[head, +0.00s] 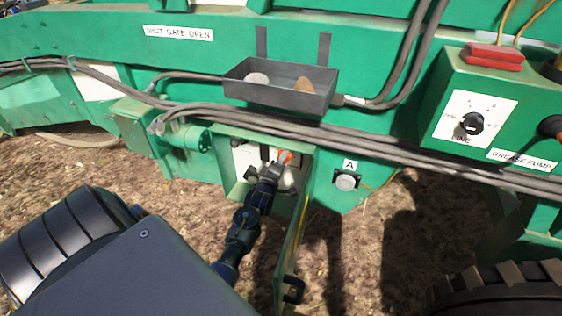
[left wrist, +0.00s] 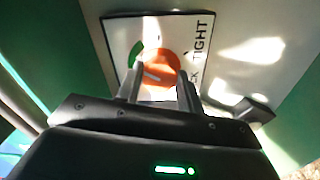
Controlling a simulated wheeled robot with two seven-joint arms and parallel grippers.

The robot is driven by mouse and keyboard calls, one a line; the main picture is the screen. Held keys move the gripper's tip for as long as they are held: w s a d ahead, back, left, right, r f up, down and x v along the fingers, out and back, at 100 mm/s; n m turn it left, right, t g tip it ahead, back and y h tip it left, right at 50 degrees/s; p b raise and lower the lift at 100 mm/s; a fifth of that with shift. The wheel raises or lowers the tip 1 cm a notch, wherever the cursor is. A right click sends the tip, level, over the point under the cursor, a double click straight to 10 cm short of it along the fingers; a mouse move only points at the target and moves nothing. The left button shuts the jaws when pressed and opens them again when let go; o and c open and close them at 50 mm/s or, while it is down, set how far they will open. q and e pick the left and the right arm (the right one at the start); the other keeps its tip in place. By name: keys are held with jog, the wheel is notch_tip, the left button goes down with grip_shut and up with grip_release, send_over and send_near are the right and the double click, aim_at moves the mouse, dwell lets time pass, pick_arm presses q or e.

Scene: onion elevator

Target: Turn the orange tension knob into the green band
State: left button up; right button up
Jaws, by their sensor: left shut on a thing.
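The orange tension knob (left wrist: 160,66) sits on a white dial plate (left wrist: 116,32) lettered "TIGHT", with a second word partly hidden. A green band (left wrist: 135,52) shows at the knob's upper left. A short white mark on the knob's face points left, towards the lower end of the visible green. My left gripper (left wrist: 160,80) is shut on the knob, one finger on each side. In the head view the knob (head: 285,157) shows at the tip of my left gripper (head: 277,164), inside an open green box (head: 222,176). My right gripper is not in view.
The box's open door (head: 294,238) stands right of my left arm. Cables (head: 300,131) and a grey tray (head: 262,91) with two small objects lie above. A dial panel (head: 474,122) is at the right. Bare ground lies below.

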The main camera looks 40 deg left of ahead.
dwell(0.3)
pick_arm(q)
jog(key=o, duration=1)
jog(key=v, duration=1)
jog(key=shift+s, duration=0.35)
jog(key=shift+d, duration=0.15)
